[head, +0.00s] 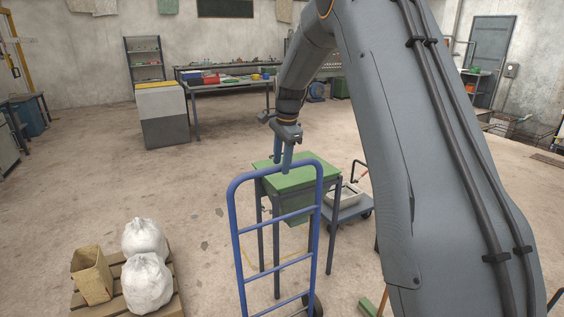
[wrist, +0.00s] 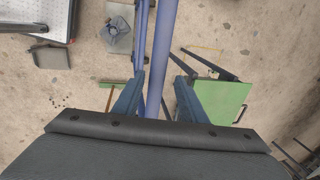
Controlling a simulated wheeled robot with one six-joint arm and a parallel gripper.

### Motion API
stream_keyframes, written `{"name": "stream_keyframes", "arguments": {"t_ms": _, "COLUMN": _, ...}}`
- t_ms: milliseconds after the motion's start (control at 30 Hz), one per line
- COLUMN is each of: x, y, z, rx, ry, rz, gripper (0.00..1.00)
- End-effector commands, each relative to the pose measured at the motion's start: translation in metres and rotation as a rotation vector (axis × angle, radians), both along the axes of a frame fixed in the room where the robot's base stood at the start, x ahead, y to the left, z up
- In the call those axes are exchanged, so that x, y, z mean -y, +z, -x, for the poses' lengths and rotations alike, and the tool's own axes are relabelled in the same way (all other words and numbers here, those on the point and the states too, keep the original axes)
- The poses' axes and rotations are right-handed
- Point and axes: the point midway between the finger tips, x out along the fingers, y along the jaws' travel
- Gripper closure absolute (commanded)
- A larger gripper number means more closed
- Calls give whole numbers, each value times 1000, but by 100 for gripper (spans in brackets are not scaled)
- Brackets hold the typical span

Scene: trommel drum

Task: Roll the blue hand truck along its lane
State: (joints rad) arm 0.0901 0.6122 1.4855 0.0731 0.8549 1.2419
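The blue hand truck (head: 234,220) stands upright in the middle of the head view, with a curved top bar and several rungs. A wheel shows at its lower right. My gripper (head: 282,168) points down at the middle of the top bar. In the wrist view the blue tube (wrist: 164,50) runs between the two fingers of my gripper (wrist: 158,84). The fingers are apart, with gaps seen beside the tube, so they are around it and not clamped. Whether either finger touches the tube I cannot tell. The foot of the truck is cut off by the frame.
A green-topped stand (head: 300,178) is close behind the truck; its green top also shows in the wrist view (wrist: 222,104). A grey cart (head: 350,212) is right of it. A pallet (head: 165,304) with white sacks and a brown bag lies at lower left. Floor between is open.

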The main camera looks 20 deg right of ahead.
Motion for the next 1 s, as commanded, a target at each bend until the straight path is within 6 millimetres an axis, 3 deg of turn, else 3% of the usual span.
{"name": "stream_keyframes", "arguments": {"t_ms": 500, "x": 5, "y": 68, "z": 12, "rx": 3, "ry": -1, "rz": 1, "gripper": 62}}
{"name": "stream_keyframes", "arguments": {"t_ms": 1000, "x": 4, "y": 75, "z": 14, "rx": 3, "ry": -1, "rz": 0, "gripper": 62}}
